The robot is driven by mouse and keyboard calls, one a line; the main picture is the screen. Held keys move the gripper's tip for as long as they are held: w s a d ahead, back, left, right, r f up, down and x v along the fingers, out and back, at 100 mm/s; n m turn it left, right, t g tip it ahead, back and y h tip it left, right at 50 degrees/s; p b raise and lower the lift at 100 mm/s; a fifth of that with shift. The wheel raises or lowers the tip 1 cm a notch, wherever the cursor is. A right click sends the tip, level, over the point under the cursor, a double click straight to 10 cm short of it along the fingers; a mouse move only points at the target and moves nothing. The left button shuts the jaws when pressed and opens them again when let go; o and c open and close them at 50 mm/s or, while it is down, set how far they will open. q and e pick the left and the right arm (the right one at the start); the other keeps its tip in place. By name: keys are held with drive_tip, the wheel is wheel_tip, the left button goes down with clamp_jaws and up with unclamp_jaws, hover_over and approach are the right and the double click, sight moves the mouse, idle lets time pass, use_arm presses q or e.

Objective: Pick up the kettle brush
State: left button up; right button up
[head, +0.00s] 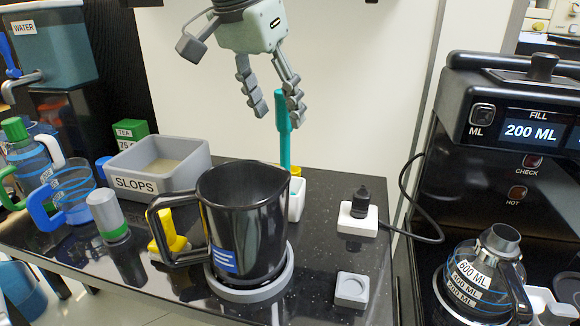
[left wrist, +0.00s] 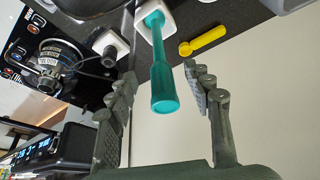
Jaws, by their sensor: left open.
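The kettle brush is the teal-handled tool (head: 284,130), standing upright in a small white holder (head: 296,198) behind the black kettle. My left gripper (head: 274,108) is open above the counter, its fingers around the level of the handle's top. In the left wrist view the teal handle (left wrist: 163,80) points its end toward the camera, between the two open fingers (left wrist: 167,125) and apart from both. The brush's lower end is hidden in the holder and behind the kettle. My right gripper is not in view.
The black kettle (head: 243,225) stands on a grey round base in front of the holder. The slops tub (head: 185,178) is to the left. A white socket with a black plug (head: 358,215) is to the right. A yellow scoop-like tool (left wrist: 203,41) lies near the holder.

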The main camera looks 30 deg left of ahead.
sight(283, 128)
use_arm(q)
drive_tip(key=x, duration=0.5)
drive_tip(key=shift+w+f, duration=0.15)
drive_tip(key=shift+f, duration=0.15)
clamp_jaws()
